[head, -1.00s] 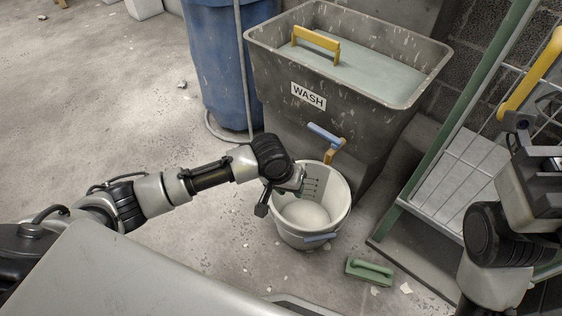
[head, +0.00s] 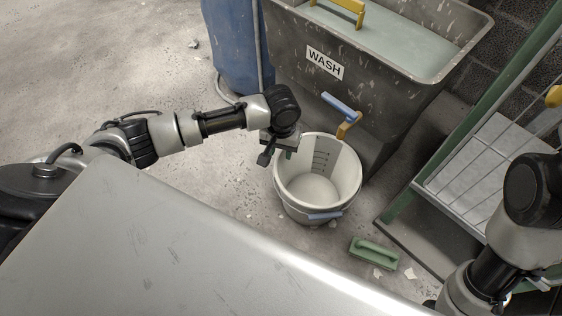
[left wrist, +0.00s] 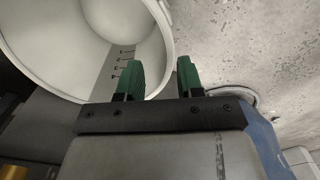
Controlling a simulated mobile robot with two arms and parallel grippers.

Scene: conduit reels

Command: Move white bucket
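The white bucket (head: 288,200) stands upright and empty-looking on the concrete floor, below the tap of the grey wash tub. Dark level marks show on its inner wall, and its blue grip (head: 325,216) hangs at the near side. My left gripper (head: 277,150) is at the bucket's upper left rim. In the left wrist view, its green fingers (left wrist: 160,78) are spread apart, and the bucket's rim (left wrist: 168,50) passes between them without visible clamping. One finger lies over the bucket's inside, the other outside. My right arm shows at the right, but its fingers do not show.
The wash tub (head: 375,92) with its blue-handled tap (head: 340,107) stands close behind the bucket. A blue barrel (head: 233,45) is behind left. A green float (head: 374,252) lies at front right, beside a green-framed rack (head: 430,165). Floor at left is clear.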

